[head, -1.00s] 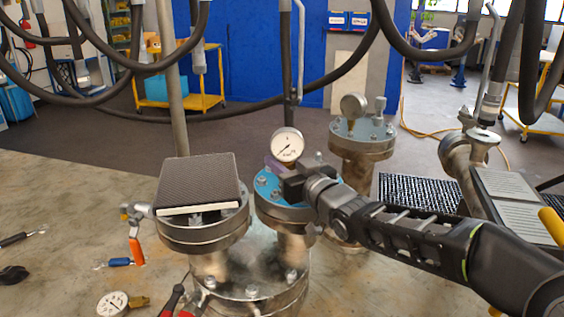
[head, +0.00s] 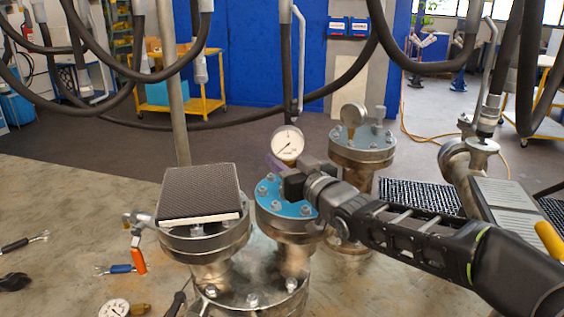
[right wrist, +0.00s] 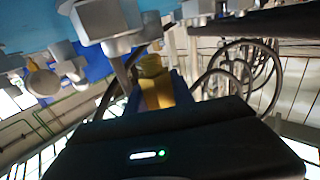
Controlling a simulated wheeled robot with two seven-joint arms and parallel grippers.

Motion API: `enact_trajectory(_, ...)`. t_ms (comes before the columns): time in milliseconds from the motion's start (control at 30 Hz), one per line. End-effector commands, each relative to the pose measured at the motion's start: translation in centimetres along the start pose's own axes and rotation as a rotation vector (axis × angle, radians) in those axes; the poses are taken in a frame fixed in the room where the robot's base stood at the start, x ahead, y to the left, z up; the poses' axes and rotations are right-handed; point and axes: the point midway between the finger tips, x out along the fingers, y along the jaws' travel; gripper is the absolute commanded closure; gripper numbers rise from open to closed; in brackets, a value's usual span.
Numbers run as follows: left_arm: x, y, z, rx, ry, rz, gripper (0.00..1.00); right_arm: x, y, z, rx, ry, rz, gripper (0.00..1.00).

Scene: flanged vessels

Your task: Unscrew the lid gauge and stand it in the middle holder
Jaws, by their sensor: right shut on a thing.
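The lid gauge (head: 287,143) has a round white dial and stands upright above the blue-topped lid (head: 268,188) of the middle flanged vessel. My right gripper (head: 290,182) is shut on the gauge below its dial. The gripper hides the gauge's lower end, so I cannot see whether it touches the lid. The right wrist view shows the lid's blue underside-looking face (right wrist: 30,22) with bolts, and a yellow, brass-like piece (right wrist: 153,82) beyond the dark gripper body. I cannot make out a middle holder. My left gripper is not in view.
A dark textured block (head: 200,190) lies on the left flange. Another gauge (head: 353,115) stands on the vessel behind. A loose gauge (head: 114,308), an orange-handled valve (head: 138,260) and tools lie at left. Hoses hang overhead. The table's left part is mostly bare.

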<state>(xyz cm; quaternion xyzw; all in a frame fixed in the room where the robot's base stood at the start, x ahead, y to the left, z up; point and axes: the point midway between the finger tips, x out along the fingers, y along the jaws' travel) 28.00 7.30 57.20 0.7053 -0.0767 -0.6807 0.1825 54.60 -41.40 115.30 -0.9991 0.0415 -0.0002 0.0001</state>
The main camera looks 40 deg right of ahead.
Motion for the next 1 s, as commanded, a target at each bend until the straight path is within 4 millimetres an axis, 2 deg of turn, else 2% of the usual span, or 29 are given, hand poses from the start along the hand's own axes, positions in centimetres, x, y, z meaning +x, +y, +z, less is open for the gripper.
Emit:
enact_trajectory(300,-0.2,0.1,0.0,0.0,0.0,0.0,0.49,0.0,0.0,-0.4,0.0,0.003,0.0,1.0)
enact_trajectory(700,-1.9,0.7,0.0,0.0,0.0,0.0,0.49,0.0,0.0,-3.9,0.001,0.003,0.0,1.0)
enact_trajectory(1000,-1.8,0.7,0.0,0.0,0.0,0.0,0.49,0.0,0.0,-4.1,0.0,0.002,0.0,1.0)
